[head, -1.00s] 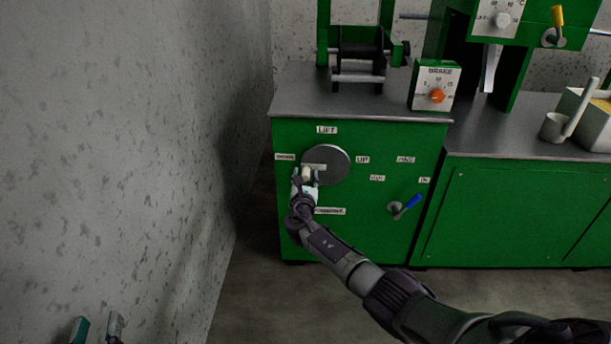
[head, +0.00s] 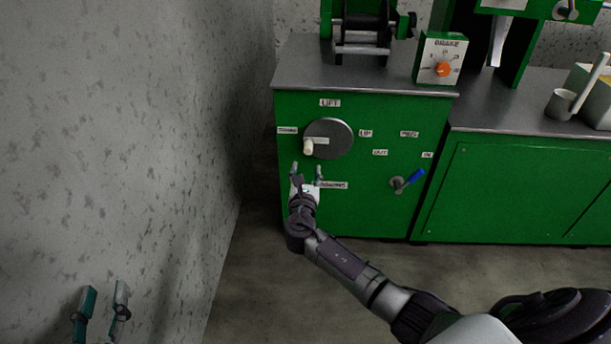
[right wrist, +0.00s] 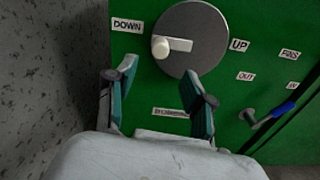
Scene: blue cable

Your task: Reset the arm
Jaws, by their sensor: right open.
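My right gripper (head: 306,174) is open and empty, just below and in front of the lift dial (head: 334,138) on the green cabinet (head: 365,200). The dial is a grey disc with a pale knob (head: 308,147) on its lower left side, pointing toward the DOWN label. In the right wrist view the two fingers (right wrist: 157,95) stand apart, with the knob (right wrist: 160,47) beyond them and apart from them. My left gripper (head: 100,300) shows only its two fingertips at the lower left, spaced apart with nothing visible between them.
A blue-handled lever (head: 408,181) sits on the cabinet to the right of the dial. A brake box with an orange knob (head: 443,69) stands on the counter. A grey wall (head: 120,130) rises on the left. The floor before the cabinet is clear.

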